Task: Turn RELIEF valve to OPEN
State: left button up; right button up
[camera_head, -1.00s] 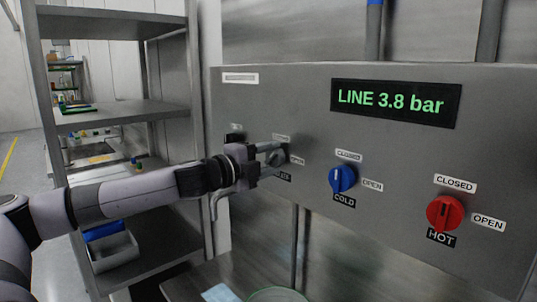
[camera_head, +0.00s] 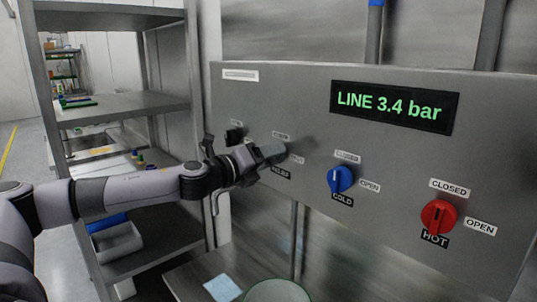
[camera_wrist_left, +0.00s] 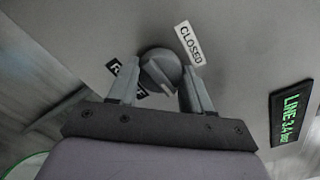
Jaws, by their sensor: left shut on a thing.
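The RELIEF valve knob is a round grey knob with a raised ridge, seen in the left wrist view (camera_wrist_left: 160,70) between my fingers. A white CLOSED label (camera_wrist_left: 189,43) is beside it, and the dark RELIEF label is partly covered by a finger. My left gripper (camera_head: 268,153) is at this knob on the steel panel (camera_head: 300,100) and is shut on it. It shows in the wrist view too (camera_wrist_left: 163,88). In the head view the gripper hides most of the knob. The display (camera_head: 394,106) reads LINE 3.4 bar. My right gripper is not in view.
A blue COLD knob (camera_head: 340,179) and a red HOT knob (camera_head: 438,217) are to the right on the panel. A black knob (camera_head: 234,135) is to the left, close to my wrist. Metal shelves (camera_head: 125,110) stand left of the panel, behind my left arm.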

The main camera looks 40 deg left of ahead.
pick_arm(q)
jog(key=shift+a+r+m, duration=0.1)
jog(key=shift+m, duration=0.3)
jog(key=o, duration=1)
jog(key=shift+o, duration=0.2)
